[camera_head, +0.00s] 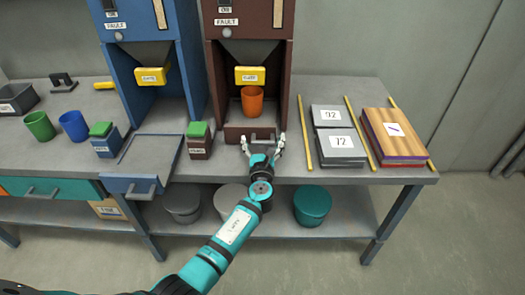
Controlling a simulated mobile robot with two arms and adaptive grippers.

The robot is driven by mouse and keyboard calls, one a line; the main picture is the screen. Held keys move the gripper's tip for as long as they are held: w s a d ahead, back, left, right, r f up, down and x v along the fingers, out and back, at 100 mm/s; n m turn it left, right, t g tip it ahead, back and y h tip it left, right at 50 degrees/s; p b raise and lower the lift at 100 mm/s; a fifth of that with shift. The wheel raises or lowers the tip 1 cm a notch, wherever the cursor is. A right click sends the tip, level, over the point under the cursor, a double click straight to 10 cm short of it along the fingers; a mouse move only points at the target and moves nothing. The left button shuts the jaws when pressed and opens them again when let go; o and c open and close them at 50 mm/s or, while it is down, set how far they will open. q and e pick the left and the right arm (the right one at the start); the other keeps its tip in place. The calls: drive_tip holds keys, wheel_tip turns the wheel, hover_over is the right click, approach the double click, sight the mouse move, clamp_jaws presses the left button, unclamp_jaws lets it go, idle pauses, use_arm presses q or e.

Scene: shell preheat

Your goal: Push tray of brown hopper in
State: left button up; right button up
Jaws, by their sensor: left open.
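The brown hopper (248,22) stands at the back of the bench, with a yellow tag below its funnel. Its brown tray (233,134) lies low at its opening, with the front face toward me. An orange cup (252,101) stands upright under the funnel. My left gripper (262,142) is open and empty right at the tray's front, its fingers spread side to side. It hides part of the front face, and I cannot tell whether it touches. My right gripper is not in view.
The blue hopper (140,22) stands left, its blue tray (131,186) jutting past the bench edge. A green-topped brown box (199,141) sits just left of my gripper. Grey plates (336,146), yellow rods and a wooden stack (394,136) lie right. Pots (312,205) stand below.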

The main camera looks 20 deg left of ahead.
use_arm(q)
drive_tip(key=v, duration=1.1)
drive_tip(key=shift+s, duration=0.15)
drive_tip(key=s+f+n+g+h+p, duration=0.1)
drive_tip(key=s+f+n+g, duration=0.3)
drive_tip(key=f, duration=0.6)
drive_tip(key=s+a+f+n+g+h+p, duration=0.15)
drive_tip(key=s+f+n, duration=0.25)
drive_tip(key=s+f, duration=0.5)
drive_tip(key=s+f+n+g+h, duration=0.1)
drive_tip(key=s+f+n+g, duration=0.25)
drive_tip(key=f, duration=0.85)
drive_tip(key=s+a+f+n+g+p, duration=0.1)
drive_tip(key=s+f+n, duration=0.4)
drive_tip(key=s, duration=0.6)
drive_tip(key=s+a+f+n+g+h+p, duration=0.1)
drive_tip(key=s+a+f+n+g, duration=0.1)
drive_tip(key=s+f+n+g, duration=0.2)
drive_tip(key=s+a+f+n+g+p, duration=0.1)
drive_tip(key=s+f+n, duration=0.4)
drive_tip(key=s, duration=1.5)
drive_tip(key=n+g, duration=0.1)
drive_tip(key=n, duration=0.4)
drive_tip(key=shift+a+f, duration=0.35)
drive_tip(key=shift+f, duration=0.05)
drive_tip(key=shift+h, duration=0.25)
